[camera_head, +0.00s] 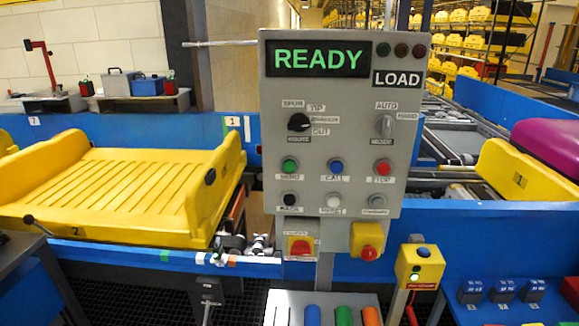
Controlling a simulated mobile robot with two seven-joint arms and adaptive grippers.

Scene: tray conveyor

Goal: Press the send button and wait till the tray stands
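A grey control panel (336,130) stands upright in the middle, its display (318,58) reading READY in green above a LOAD label (398,79). A green button (289,164) sits at the left of its upper button row; the small label under it looks like SEND but is blurred. A large empty yellow tray (120,185) lies on the blue conveyor at the left. Neither of my grippers is in view.
The panel also has a blue button (336,165), a red button (383,166) and two knobs. A small yellow post box (420,266) with a blue button stands right. Shelves of yellow trays stand behind.

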